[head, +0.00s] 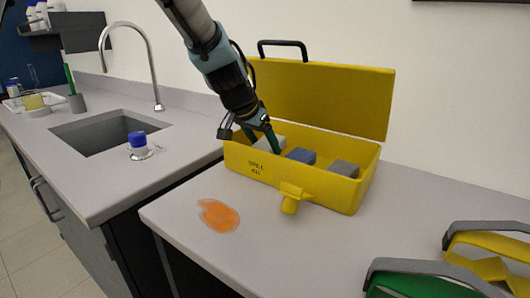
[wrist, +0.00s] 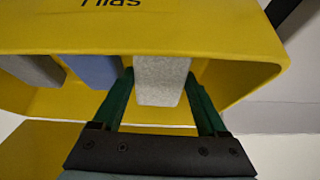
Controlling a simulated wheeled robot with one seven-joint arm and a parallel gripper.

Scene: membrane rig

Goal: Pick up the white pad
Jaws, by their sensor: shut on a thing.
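The white pad (head: 264,143) is in the left part of the open yellow spill kit box (head: 305,190). In the wrist view the pad (wrist: 162,78) is a pale speckled block between the two green fingers of my gripper (wrist: 160,82). My gripper (head: 263,145) reaches down into the box from above and is shut on the white pad. The pad's lower part is hidden by the box wall in the head view, so I cannot tell whether it touches the box floor.
A blue pad (head: 301,156) and a grey pad (head: 343,168) sit to the right in the box. The box's lid (head: 335,98) stands open behind. An orange spill (head: 218,216) lies on the counter in front. Green (head: 425,284) and yellow (head: 492,252) cases stand at the right.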

